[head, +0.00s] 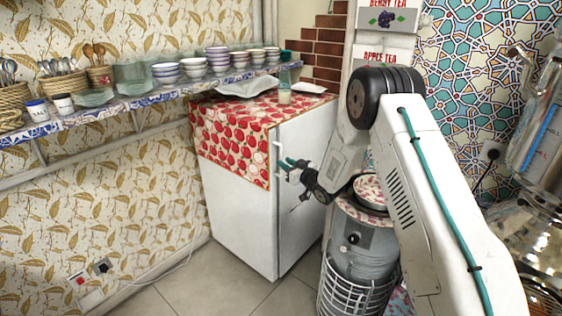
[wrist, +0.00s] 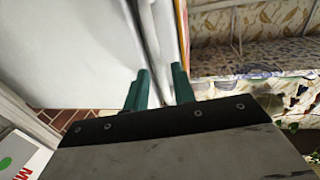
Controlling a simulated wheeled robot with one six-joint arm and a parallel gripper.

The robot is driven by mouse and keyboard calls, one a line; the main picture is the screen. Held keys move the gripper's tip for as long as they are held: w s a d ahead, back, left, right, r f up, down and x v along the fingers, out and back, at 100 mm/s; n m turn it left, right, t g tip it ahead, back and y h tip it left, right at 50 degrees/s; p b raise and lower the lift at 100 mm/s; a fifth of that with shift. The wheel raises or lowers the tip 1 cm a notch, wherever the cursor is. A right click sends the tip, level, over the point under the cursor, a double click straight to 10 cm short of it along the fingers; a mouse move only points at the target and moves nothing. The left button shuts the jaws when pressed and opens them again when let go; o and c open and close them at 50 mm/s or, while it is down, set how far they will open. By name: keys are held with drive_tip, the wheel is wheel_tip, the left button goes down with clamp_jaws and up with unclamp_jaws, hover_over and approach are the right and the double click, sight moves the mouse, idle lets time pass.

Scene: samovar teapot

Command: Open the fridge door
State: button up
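The white fridge (head: 240,215) stands against the left wall, and its door (head: 302,222) looks closed. A slim white vertical handle (head: 278,152) runs along the left edge of the door's front face. My gripper (head: 285,164) is at the handle, with its green fingers pointing at it. In the wrist view the two green fingers of my gripper (wrist: 160,84) are apart, with the pale handle bar (wrist: 158,40) running up between them. I see no clear sign of the fingers pressing on the bar. The fridge door (wrist: 75,45) fills the left of that view.
A red apple-print cloth (head: 225,135) covers the fridge top and hangs over its side. A dish (head: 245,87) and a bottle (head: 285,85) stand on top. The tiled floor (head: 200,275) in front is clear.

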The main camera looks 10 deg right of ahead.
sight(281, 174)
drive_tip(key=shift+x, duration=1.75)
drive_tip(key=shift+c, duration=0.4)
clamp_jaws()
